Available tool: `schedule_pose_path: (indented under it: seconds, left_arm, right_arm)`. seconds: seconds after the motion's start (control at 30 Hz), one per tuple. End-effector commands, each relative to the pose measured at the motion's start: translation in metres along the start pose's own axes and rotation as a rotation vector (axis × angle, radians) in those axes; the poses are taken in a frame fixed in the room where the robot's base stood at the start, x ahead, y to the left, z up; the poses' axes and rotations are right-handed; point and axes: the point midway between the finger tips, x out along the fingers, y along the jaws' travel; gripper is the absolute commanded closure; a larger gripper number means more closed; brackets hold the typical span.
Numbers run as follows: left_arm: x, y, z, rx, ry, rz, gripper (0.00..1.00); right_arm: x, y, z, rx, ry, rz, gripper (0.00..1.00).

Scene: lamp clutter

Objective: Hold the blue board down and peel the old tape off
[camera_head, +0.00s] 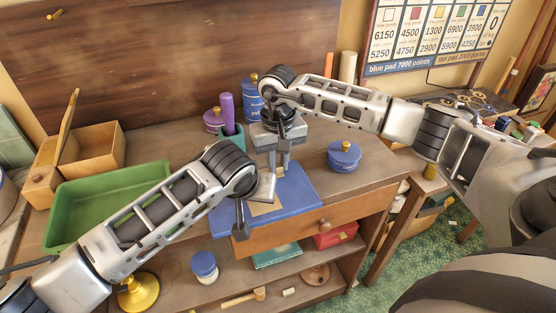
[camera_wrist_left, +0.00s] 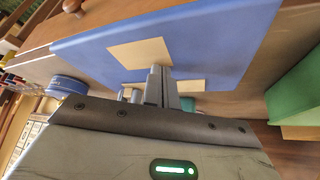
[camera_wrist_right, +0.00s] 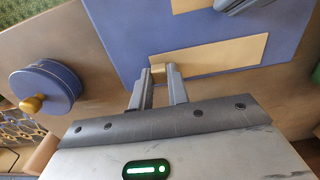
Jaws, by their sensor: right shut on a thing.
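The blue board (camera_head: 300,190) lies flat near the table's front edge. A tan square patch (camera_wrist_left: 142,52) and a longer tan tape strip (camera_wrist_right: 215,56) lie on it. My right gripper (camera_wrist_right: 160,72) is shut on the end of the tape strip, low over the board; it also shows in the head view (camera_head: 279,172). My left gripper (camera_wrist_left: 159,70) has its fingers together, with nothing seen between them, over the board beside the square patch. Whether its tips touch the board cannot be told. My left arm hides part of the board's left side in the head view.
A green tray (camera_head: 98,205) stands at left and a wooden box (camera_head: 92,150) behind it. A blue lidded pot (camera_head: 344,155) stands right of the board. A teal cup (camera_head: 232,138) with a purple-handled thing stands behind. A drawer knob (camera_head: 324,225) sticks out below the board.

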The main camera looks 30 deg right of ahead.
Motion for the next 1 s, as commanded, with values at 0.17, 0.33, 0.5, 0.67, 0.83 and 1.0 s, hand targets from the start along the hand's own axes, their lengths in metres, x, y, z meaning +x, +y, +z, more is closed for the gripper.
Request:
schedule_pose_path:
  seconds: [0.17, 0.33, 0.5, 0.67, 0.83, 1.0]
  left_arm:
    - [0.0043, -0.0007, 0.0057, -0.003, -0.013, -0.001, 1.00]
    - [0.0048, -0.0008, 0.0064, -0.003, -0.015, -0.002, 1.00]
    - [0.0052, -0.0008, 0.0071, -0.003, -0.017, -0.002, 1.00]
    - [0.0053, -0.0009, 0.0075, -0.004, -0.019, -0.002, 1.00]
    - [0.0054, -0.0011, 0.0078, -0.004, -0.020, -0.002, 1.00]
    - [0.0055, -0.0012, 0.0080, -0.004, -0.021, -0.003, 1.00]
  right_arm:
    - [-0.0009, -0.0015, 0.0002, -0.004, 0.000, -0.004, 1.00]
    - [-0.0009, -0.0017, 0.0002, -0.004, 0.000, -0.004, 1.00]
    - [-0.0008, -0.0012, 0.0000, -0.003, 0.001, -0.003, 1.00]
    - [-0.0026, -0.0009, -0.0002, -0.002, 0.001, -0.002, 1.00]
    - [-0.0058, -0.0006, -0.0003, -0.001, 0.001, -0.002, 1.00]
    - [-0.0089, -0.0005, -0.0001, -0.001, 0.001, -0.002, 1.00]
